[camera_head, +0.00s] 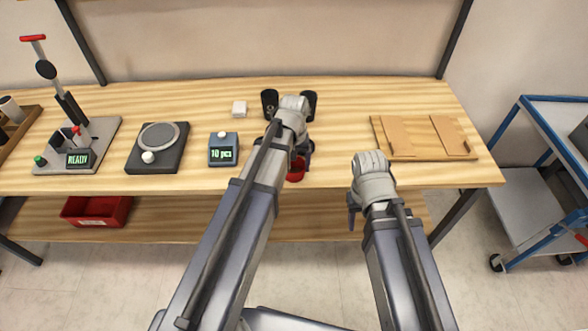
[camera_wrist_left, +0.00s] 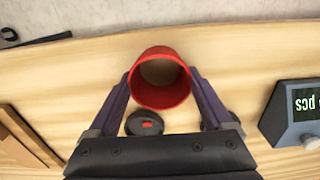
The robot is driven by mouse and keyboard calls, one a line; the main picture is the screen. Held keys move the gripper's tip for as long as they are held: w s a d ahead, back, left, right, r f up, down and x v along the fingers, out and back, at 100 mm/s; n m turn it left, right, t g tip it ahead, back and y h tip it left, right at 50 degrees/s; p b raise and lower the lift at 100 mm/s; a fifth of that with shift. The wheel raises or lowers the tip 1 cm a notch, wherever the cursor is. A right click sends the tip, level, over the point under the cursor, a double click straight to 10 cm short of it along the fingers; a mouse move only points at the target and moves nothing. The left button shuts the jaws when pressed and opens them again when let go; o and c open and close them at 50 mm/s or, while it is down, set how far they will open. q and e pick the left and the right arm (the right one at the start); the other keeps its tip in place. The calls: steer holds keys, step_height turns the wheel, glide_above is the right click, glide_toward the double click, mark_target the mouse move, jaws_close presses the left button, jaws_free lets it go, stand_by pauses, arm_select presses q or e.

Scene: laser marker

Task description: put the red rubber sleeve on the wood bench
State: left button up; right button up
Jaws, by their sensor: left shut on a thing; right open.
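The red rubber sleeve (camera_head: 296,171) shows as a short, hollow red ring over the front middle of the wood bench (camera_head: 80,182). My left gripper (camera_head: 297,153) is shut on it. In the left wrist view the sleeve (camera_wrist_left: 160,98) sits between the two fingers (camera_wrist_left: 160,88), its open end facing the camera, with bench wood around it. I cannot tell whether it touches the bench top. My right gripper (camera_head: 354,206) is open and empty, low in front of the bench's front edge.
Black cylinders (camera_head: 269,103) stand behind my left gripper. A blue counter reading 10 pcs (camera_head: 223,149), a round-plate device (camera_head: 158,146) and a lever press (camera_head: 77,146) stand left. A wooden tray (camera_head: 420,138) lies right. Bench is clear between counter and sleeve.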

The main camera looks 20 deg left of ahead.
arm_select(q)
steer(key=shift+c, duration=0.9)
steer(key=shift+r, duration=0.1)
arm_select(e)
steer(key=shift+r, duration=0.15)
